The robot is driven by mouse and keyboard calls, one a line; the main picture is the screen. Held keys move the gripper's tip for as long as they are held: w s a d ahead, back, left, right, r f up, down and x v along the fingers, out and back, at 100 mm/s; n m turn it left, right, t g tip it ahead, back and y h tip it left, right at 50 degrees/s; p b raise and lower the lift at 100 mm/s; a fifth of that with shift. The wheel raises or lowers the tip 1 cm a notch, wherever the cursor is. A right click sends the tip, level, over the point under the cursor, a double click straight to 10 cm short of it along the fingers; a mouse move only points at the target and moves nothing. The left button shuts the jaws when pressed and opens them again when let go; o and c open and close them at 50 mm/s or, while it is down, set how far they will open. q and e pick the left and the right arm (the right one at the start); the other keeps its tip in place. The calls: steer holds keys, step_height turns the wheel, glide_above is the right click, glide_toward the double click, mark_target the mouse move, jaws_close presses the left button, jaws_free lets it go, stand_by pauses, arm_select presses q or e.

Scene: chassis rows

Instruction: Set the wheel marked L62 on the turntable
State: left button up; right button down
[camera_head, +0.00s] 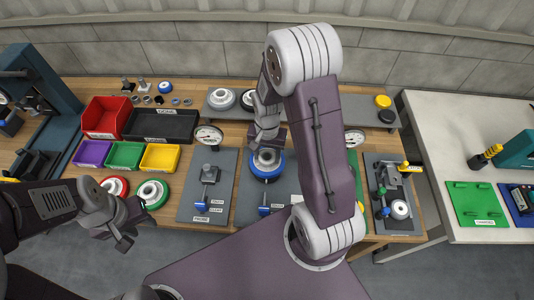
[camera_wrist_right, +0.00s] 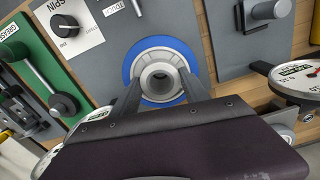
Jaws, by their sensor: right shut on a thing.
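A blue-rimmed wheel (camera_head: 267,168) with a pale hub is at the middle grey station plate (camera_head: 246,199). In the right wrist view its blue rim (camera_wrist_right: 134,64) surrounds a grey hub (camera_wrist_right: 160,82). My right gripper (camera_head: 268,148) reaches down over it, its fingers on either side of the hub and shut on it. I cannot read a mark on the wheel. Any turntable under it is hidden, and I cannot tell whether the wheel touches the plate. My left gripper (camera_head: 113,238) is empty, low at the left, with its fingers apart.
A red-rimmed wheel (camera_head: 115,187) and a green-rimmed wheel (camera_head: 153,194) lie at the left. More wheels (camera_head: 221,99) stand on the rear shelf. A dial gauge (camera_head: 208,136) and a SPIN knob panel (camera_wrist_right: 72,28) flank the blue wheel. My right arm hides part of the bench.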

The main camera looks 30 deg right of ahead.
steer(key=shift+f+b, duration=0.45)
steer(key=shift+f, duration=0.25)
stand_by(0.7)
steer(key=shift+f+b, duration=1)
steer(key=shift+f, duration=0.4)
steer(key=shift+c, duration=2.3)
jaws_free()
step_height(320, 180, up, 9)
steer(key=shift+p, duration=0.3)
steer(key=shift+r, duration=0.1)
